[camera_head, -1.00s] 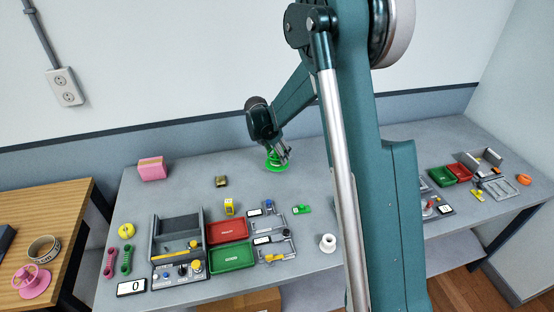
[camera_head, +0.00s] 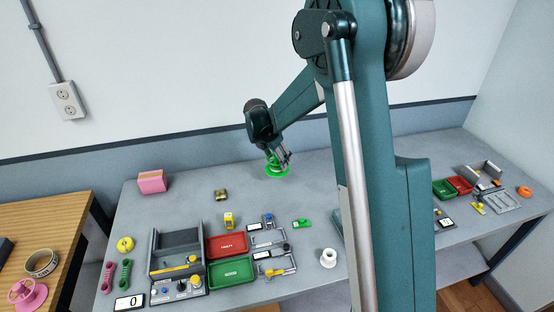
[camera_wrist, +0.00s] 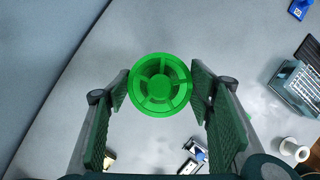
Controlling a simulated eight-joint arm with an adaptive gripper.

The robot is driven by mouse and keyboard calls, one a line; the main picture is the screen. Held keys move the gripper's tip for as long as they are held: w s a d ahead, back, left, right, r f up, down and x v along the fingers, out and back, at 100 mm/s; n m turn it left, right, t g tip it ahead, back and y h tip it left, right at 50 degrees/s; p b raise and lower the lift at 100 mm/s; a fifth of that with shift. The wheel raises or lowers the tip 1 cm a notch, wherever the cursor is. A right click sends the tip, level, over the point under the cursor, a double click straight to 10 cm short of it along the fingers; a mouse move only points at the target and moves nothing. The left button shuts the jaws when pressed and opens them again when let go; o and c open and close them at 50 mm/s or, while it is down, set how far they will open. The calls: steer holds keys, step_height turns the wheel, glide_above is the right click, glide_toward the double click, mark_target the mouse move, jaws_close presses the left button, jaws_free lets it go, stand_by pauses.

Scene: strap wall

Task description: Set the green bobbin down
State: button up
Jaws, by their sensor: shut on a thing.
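The green bobbin (camera_head: 276,172) is at the back of the grey table, under my gripper (camera_head: 279,157). In the wrist view the bobbin (camera_wrist: 160,85) shows its round spoked end, upright between the two fingers of my gripper (camera_wrist: 160,92). My gripper is shut on it. The bobbin is at or close to the tabletop (camera_head: 310,185); I cannot tell whether its lower flange touches.
The table around the bobbin is clear. A small brass block (camera_head: 221,195) and a pink block (camera_head: 152,181) stand to the left. Red (camera_head: 227,245) and green (camera_head: 230,272) trays, a yellow block (camera_head: 229,220) and a white spool (camera_head: 328,258) are nearer the front.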

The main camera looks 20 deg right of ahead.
steer(key=shift+d, duration=0.1)
steer(key=d+m, duration=0.2)
steer(key=d, duration=2.5)
steer(key=shift+d+r+g, duration=0.15)
steer(key=shift+d+g, duration=0.25)
step_height(320, 180, down, 6)
steer(key=shift+f, duration=0.2)
steer(key=shift+f+b, duration=0.3)
steer(key=shift+f, duration=1.5)
steer(key=shift+f, duration=0.15)
